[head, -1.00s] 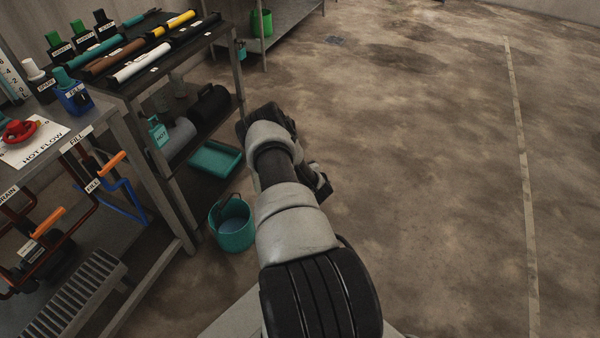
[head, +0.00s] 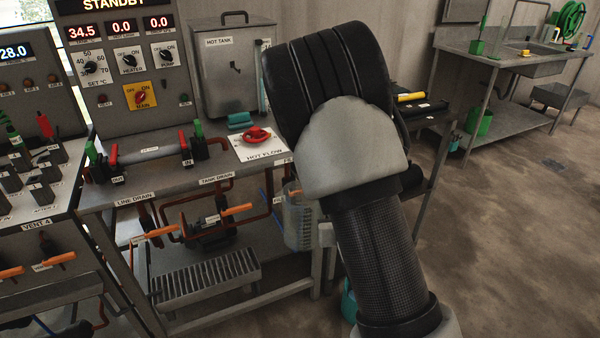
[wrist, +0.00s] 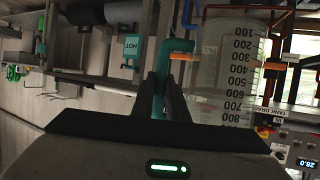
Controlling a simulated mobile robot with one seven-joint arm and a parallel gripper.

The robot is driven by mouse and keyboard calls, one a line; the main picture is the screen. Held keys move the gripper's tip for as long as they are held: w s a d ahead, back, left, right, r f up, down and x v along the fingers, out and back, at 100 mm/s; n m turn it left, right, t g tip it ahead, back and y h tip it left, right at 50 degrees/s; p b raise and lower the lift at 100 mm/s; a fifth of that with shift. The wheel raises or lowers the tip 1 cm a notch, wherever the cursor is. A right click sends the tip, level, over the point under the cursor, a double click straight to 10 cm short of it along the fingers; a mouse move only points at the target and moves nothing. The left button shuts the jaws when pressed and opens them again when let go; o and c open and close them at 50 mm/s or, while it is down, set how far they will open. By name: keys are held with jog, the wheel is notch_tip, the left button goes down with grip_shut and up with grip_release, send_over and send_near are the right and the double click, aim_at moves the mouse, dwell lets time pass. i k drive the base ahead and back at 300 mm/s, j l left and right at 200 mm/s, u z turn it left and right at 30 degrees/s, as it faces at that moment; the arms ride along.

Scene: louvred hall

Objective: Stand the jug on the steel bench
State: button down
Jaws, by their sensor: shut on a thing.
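The jug (head: 298,222) is clear, with a graduated scale and a teal handle. In the head view it hangs about upright beside the right end of the steel bench (head: 208,182), below its top, partly hidden by my arm. In the wrist view the jug (wrist: 222,75) is on the right of the fingers, its scale reading 100 to 800. My gripper (wrist: 167,88) is shut on its teal handle. My arm hides the fingers in the head view.
The bench top holds a pipe with red and green valves (head: 150,152), a red handwheel (head: 257,136) on a card and a hot tank (head: 232,70). Some bare top lies near its front edge. A dark rack (head: 430,118) stands right; a sink bench (head: 490,62) stands farther back.

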aim_at(145, 144)
jog(key=k+j+u, duration=0.25)
jog(key=j, duration=0.55)
jog(key=j+u, duration=0.25)
jog(key=j, duration=0.55)
